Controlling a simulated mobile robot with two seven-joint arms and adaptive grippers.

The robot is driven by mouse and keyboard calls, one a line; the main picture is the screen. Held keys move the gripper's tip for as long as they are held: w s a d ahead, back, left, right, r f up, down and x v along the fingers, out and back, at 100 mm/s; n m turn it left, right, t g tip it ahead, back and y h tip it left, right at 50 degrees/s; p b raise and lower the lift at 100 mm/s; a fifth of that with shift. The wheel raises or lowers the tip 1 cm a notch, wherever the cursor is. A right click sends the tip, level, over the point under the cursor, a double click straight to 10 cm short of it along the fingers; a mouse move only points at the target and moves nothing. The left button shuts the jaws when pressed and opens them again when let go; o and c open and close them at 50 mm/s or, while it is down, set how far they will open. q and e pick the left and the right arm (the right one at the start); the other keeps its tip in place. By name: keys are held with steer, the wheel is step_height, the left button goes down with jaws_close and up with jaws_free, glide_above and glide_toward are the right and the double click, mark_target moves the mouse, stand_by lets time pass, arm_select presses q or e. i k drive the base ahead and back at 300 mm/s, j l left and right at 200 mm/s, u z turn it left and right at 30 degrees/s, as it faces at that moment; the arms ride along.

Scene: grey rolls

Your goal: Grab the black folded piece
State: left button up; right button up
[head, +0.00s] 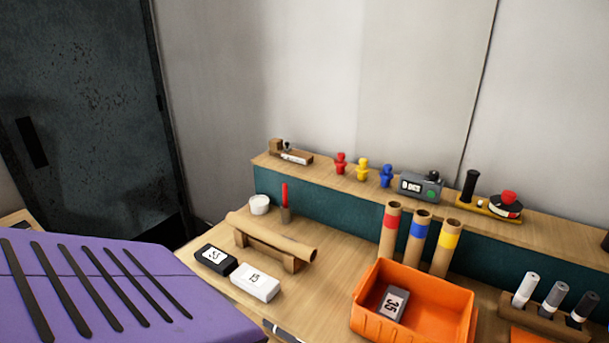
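A small black piece with a white numbered label (215,259) lies flat on the wooden table, left of a similar white piece (255,283). I cannot tell whether it is folded. Several narrow black strips (75,278) lie apart, side by side, on a purple surface (205,322) at the lower left. Neither of my grippers is in view.
An orange bin (455,322) holds a grey labelled piece (392,303). A cardboard tube (270,236) lies on a wooden cradle behind the black piece. Upright tubes (415,240) stand behind the bin. A raised shelf (330,178) with small items runs along the back.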

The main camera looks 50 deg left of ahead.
mark_target(222, 261)
steer(key=u, duration=2.25)
